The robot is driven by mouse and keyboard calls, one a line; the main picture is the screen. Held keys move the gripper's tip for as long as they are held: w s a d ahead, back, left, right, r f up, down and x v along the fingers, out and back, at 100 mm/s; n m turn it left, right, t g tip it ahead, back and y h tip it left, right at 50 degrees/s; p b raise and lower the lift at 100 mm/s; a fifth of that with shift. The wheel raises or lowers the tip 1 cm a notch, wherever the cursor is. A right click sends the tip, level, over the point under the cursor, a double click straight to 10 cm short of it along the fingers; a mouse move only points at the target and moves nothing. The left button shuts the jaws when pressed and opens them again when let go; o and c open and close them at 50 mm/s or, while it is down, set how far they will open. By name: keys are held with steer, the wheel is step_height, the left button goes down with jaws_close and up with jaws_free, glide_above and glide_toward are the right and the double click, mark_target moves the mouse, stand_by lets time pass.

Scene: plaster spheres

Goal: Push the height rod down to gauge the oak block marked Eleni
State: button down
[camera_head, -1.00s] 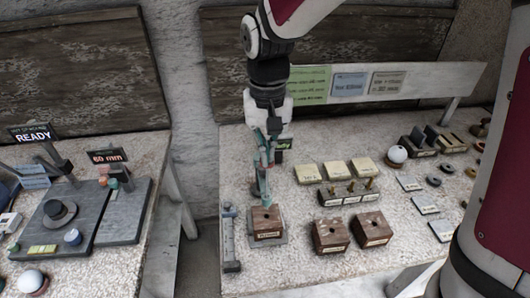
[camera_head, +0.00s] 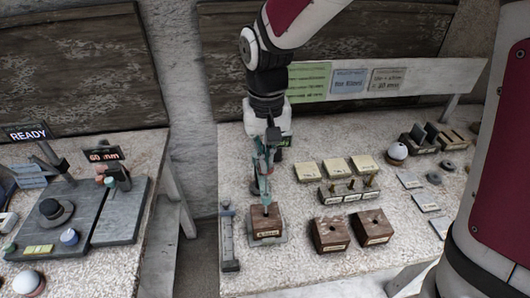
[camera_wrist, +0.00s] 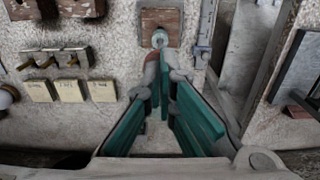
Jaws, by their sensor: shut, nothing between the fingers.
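An oak block (camera_head: 267,232) with a pale name label stands on a small grey base at the front left of the right bench; I cannot read the name. My gripper (camera_head: 266,203) points down over this block, its fingertips at the block's top. In the wrist view the teal fingers (camera_wrist: 163,62) come together just in front of a round grey knob (camera_wrist: 160,38), apparently the height rod's end, at the edge of the brown block (camera_wrist: 160,18). Whether fingers and knob touch is unclear. The rest of the rod is hidden.
Two more brown blocks (camera_head: 330,235) (camera_head: 372,228) stand to the right. Behind them are a rack of brass pegs (camera_head: 348,189) and pale tiles (camera_head: 335,168). A gap separates the left bench (camera_head: 150,205).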

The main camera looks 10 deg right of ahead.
steer(key=shift+f+b, duration=0.65)
steer(key=shift+f, duration=2)
steer(key=shift+f+b, duration=0.35)
steer(key=shift+b, duration=0.05)
steer(key=shift+r, duration=0.15)
stand_by(0.3)
step_height(320, 180, up, 14)
steer(key=p, duration=0.6)
steer(key=shift+p, duration=0.35)
stand_by(1.2)
stand_by(0.3)
